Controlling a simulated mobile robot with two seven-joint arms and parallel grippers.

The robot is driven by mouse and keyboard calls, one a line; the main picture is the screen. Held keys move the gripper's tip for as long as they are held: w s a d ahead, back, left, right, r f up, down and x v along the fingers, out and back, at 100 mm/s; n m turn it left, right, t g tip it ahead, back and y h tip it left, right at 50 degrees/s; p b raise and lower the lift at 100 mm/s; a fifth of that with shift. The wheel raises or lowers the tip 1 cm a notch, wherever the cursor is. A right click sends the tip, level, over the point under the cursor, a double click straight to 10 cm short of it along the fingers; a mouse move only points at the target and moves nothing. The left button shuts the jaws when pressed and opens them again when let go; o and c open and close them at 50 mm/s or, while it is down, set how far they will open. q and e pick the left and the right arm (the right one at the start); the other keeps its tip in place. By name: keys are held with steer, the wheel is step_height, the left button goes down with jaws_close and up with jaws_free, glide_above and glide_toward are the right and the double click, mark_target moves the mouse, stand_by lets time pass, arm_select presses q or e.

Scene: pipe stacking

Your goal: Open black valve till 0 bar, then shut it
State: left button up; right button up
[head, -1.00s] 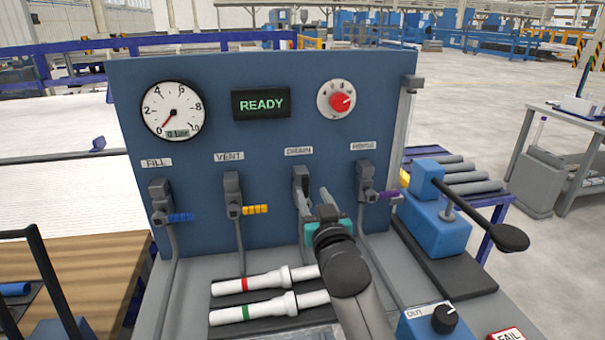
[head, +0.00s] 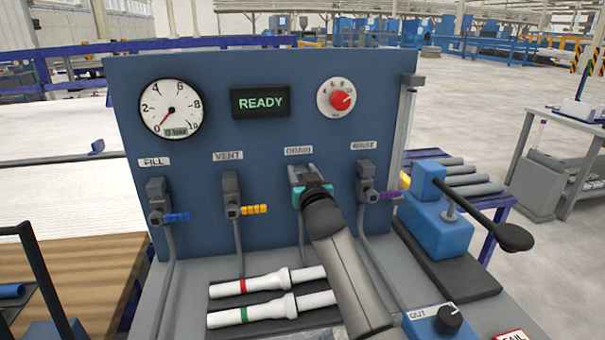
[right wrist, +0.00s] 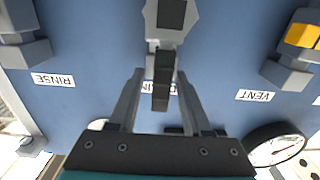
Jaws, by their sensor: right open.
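The black valve handle (right wrist: 162,88) of the DRAIN valve shows in the right wrist view, pointing out from its grey body (right wrist: 170,22). My right gripper (right wrist: 160,74) is open, with one finger on each side of the handle. I cannot tell whether a finger touches it. In the head view my right gripper (head: 304,170) is in front of the DRAIN valve, just under its label (head: 299,150), and hides most of it. The round gauge (head: 171,108) has its needle at the low end and reads 0 bar. My left gripper is not in view.
The FILL valve with a blue handle (head: 177,217), the VENT valve with a yellow handle (head: 253,209) and the RINSE valve with a purple handle (head: 389,196) flank it. A READY display (head: 261,102) and red knob (head: 340,99) are above. White pipes (head: 250,287) lie below.

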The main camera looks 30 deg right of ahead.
jaws_close()
stand_by(0.4)
stand_by(1.1)
